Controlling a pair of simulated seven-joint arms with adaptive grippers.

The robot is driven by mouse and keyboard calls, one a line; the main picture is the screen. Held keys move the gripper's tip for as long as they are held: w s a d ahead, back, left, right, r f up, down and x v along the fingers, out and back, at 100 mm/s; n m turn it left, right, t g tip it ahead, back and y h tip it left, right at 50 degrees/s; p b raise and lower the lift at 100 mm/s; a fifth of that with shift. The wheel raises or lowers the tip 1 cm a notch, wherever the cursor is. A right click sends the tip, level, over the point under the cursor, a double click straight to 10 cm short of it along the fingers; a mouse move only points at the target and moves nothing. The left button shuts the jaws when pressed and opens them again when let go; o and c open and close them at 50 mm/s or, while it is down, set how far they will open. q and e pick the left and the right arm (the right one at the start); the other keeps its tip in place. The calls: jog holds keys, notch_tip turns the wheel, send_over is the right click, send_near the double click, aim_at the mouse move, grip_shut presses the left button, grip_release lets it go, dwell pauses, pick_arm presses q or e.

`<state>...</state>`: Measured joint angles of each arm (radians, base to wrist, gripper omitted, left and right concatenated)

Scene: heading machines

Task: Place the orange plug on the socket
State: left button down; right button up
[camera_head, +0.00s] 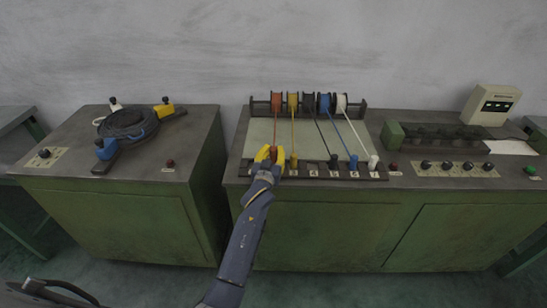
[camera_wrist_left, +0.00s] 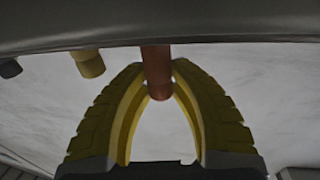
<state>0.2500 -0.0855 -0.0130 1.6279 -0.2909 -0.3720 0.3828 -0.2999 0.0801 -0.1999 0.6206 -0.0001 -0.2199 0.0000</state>
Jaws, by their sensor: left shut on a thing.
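My left gripper (camera_head: 269,155) has yellow fingers and is at the front left of the plug board on the right-hand bench. It is shut on the orange plug (camera_wrist_left: 157,75), which shows between its fingertips in the left wrist view. An orange cord (camera_head: 276,125) runs from the plug back to an orange spool (camera_head: 277,102). The plug is mostly hidden by the fingers in the head view. I cannot tell which socket is the one meant. The numbered socket strip (camera_head: 325,172) runs along the board's front edge. My right gripper is not in view.
Yellow (camera_head: 293,160), black (camera_head: 333,161), blue (camera_head: 353,161) and white (camera_head: 373,161) plugs stand along the strip to the right. A gap separates the benches.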

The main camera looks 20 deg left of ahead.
aim_at(274, 157)
pick_arm(q)
jog(key=shift+f, duration=1.3)
jog(key=shift+f, duration=0.1)
jog(key=c, duration=1.3)
grip_release()
jog(key=shift+f, duration=0.1)
jog(key=shift+o, duration=0.2)
